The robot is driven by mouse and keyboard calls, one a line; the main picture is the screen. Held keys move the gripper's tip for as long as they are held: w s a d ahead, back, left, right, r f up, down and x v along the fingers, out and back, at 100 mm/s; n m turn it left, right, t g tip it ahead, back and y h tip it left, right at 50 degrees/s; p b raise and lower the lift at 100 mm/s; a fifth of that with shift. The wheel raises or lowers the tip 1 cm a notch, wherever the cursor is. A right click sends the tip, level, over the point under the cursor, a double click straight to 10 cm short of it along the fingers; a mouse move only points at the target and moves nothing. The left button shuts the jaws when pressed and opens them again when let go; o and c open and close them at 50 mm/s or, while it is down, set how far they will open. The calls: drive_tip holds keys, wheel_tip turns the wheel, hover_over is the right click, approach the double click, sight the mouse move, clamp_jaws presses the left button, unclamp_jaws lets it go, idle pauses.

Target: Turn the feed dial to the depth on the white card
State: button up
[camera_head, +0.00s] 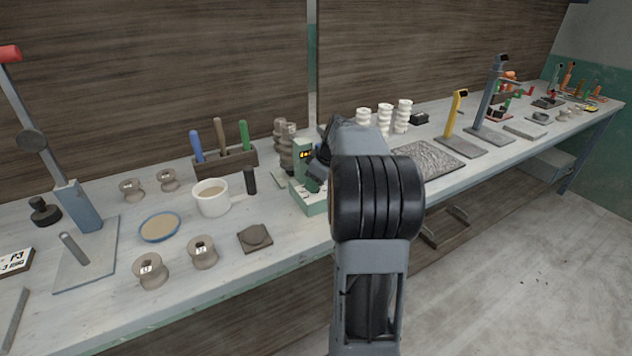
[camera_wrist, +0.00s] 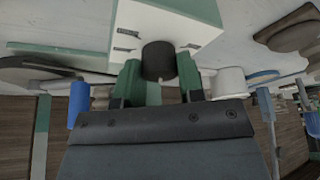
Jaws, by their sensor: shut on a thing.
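The pale green machine (camera_head: 303,188) stands on the bench at mid-picture in the head view, with a small lit yellow display (camera_head: 305,155). In the wrist view, a black round dial (camera_wrist: 158,52) sticks out of the machine's pale face (camera_wrist: 150,22). My gripper (camera_wrist: 159,68) has its green fingers on both sides of the dial, shut on it. A thin light mark shows on the dial's lower edge. In the head view my arm hides the dial and most of the gripper. A white card (camera_head: 15,262) at the far left reads "P3" above a smaller, partly unreadable line.
A white mug (camera_head: 211,198), a blue-rimmed dish (camera_head: 160,228), clay spools (camera_head: 151,271) and a tool rack (camera_head: 225,160) stand left of the machine. A lever press (camera_head: 78,205) is farther left. A textured slab (camera_head: 428,160) and yellow stand (camera_head: 455,118) are to the right.

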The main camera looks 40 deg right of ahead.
drive_tip(key=m+h, duration=0.1)
drive_tip(key=m, duration=0.3)
drive_tip(key=shift+a+m+h, duration=0.15)
drive_tip(key=shift+m+h, duration=0.15)
drive_tip(key=shift+h, duration=0.1)
drive_tip(key=shift+m+h, duration=0.7)
drive_tip(key=shift+m, duration=1.3)
drive_tip(key=o, duration=0.9)
drive_tip(key=p+v, duration=0.2)
drive_tip(key=v, duration=1.2)
drive_tip(key=shift+a+f, duration=0.1)
drive_tip(key=shift+a, duration=0.1)
